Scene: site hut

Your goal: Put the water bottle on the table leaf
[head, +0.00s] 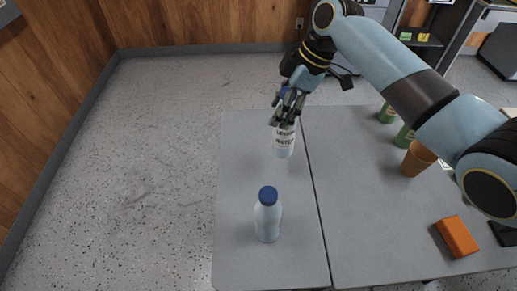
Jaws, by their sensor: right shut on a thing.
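A clear water bottle (284,143) with a white label marked with dark lettering is in my right gripper (287,108), whose fingers are around its upper part. The bottle is upright over the far part of the table leaf (240,180), the grey panel left of the dark seam. I cannot tell whether its base touches the leaf. The gripper hides most of its top. A second pale bottle (267,220) with a blue cap stands upright on the near part of the leaf. My left gripper is not in view.
On the main tabletop (350,210), right of the seam, are an orange-brown cup (417,158), green items (387,114) partly behind my right arm, an orange block (457,237) and a dark object (503,233). The table's middle is clear. Open speckled floor lies left.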

